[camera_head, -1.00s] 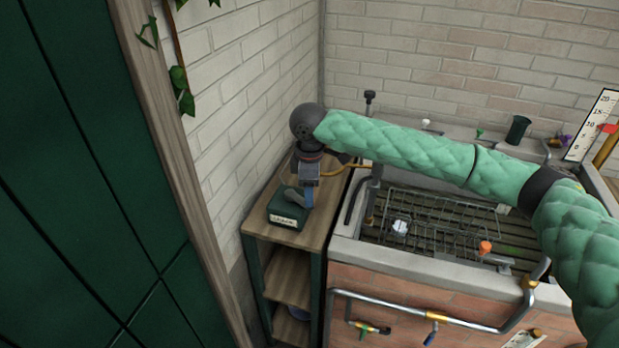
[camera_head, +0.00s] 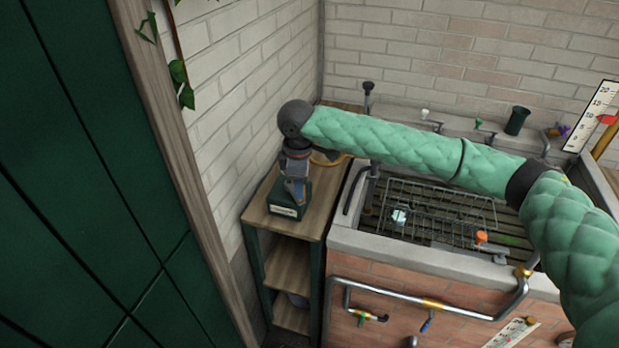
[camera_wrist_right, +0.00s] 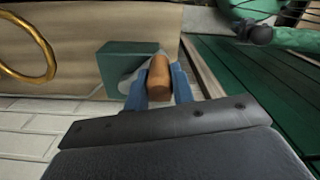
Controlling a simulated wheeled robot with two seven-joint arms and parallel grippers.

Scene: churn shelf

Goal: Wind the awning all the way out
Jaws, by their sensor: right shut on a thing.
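A dark green box (camera_head: 287,210) with a pale label on its front stands on top of a narrow wooden shelf unit (camera_head: 312,222). My right gripper (camera_head: 297,190) reaches down over the box and hides much of its top. In the right wrist view, the blue fingers are shut on a brown wooden crank handle (camera_wrist_right: 159,76). A grey crank arm (camera_wrist_right: 133,82) lies between the handle and the green box, which also shows there (camera_wrist_right: 122,62). My left gripper is out of view. I cannot make out an awning.
A brick-fronted basin (camera_head: 450,270) with a wire rack (camera_head: 440,208) stands right of the shelf unit. A bent metal pipe (camera_head: 390,298) runs along its front. A brick wall (camera_head: 230,110) rises close on the left. A brass-coloured ring (camera_wrist_right: 50,70) shows in the right wrist view.

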